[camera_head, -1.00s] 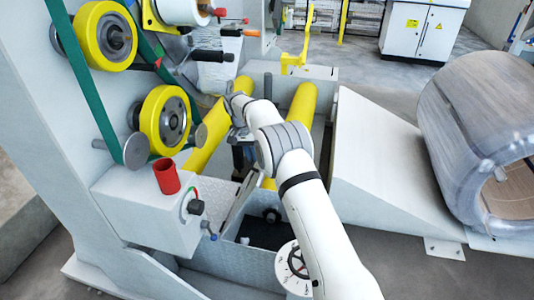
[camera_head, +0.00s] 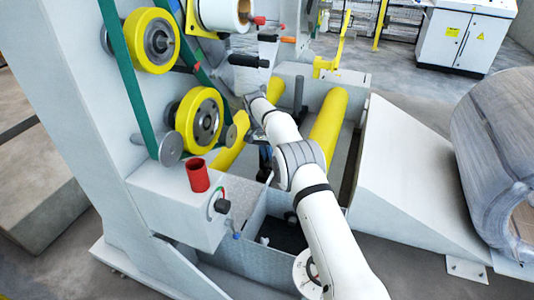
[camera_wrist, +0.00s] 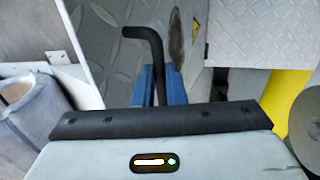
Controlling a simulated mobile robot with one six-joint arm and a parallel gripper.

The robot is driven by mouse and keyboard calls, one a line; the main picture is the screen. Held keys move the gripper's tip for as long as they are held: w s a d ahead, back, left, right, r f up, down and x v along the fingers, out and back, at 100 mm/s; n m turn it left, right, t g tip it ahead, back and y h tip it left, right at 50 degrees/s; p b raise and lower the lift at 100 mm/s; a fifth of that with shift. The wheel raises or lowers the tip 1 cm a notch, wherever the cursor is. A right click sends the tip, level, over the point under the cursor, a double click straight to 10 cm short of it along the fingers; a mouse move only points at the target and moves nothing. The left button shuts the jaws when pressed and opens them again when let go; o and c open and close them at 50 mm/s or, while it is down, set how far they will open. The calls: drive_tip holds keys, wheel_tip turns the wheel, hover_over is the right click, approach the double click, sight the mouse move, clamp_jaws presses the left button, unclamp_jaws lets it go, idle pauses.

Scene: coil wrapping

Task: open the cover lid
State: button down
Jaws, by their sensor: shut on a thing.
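The cover lid (camera_wrist: 112,48) is a diamond-plate metal panel, seen close up in the wrist view. A black bent handle (camera_wrist: 153,50) stands out from it. My gripper's blue fingers (camera_wrist: 160,88) are shut around the handle's straight part. In the head view my gripper (camera_head: 265,160) is above the left side of a box set in the machine's floor. The box's top is open, and a black object (camera_head: 283,233) shows inside. The lid appears raised at the box's left side, nearly edge-on; my arm hides part of that area, so its exact tilt cannot be told.
A red cup (camera_head: 198,176) stands on the grey housing left of the box. Yellow rollers (camera_head: 328,128) flank my arm. A sloped grey ramp (camera_head: 410,180) and a large wrapped coil (camera_head: 495,150) are at the right. A yellow-and-black warning sign shows in the wrist view.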

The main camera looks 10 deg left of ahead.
drive_tip(key=c, duration=1.8)
unclamp_jaws()
drive_tip(key=shift+s+f, duration=0.2)
drive_tip(key=shift+f, duration=0.55)
drive_tip(key=shift+c, duration=0.2)
drive_tip(key=shift+o, duration=0.6)
drive_tip(key=shift+w+a+f, duration=0.2)
drive_tip(key=shift+o, duration=0.8)
drive_tip(key=shift+r, duration=0.15)
drive_tip(key=shift+o, duration=0.3)
drive_tip(key=shift+d+r, duration=0.15)
drive_tip(key=shift+r, duration=0.1)
wheel_tip(320, 180, up, 8)
drive_tip(key=a+p, duration=0.1)
drive_tip(key=shift+w+a+f+p, duration=0.15)
drive_tip(key=shift+a+f+p, duration=0.1)
drive_tip(key=shift+a+p, duration=0.1)
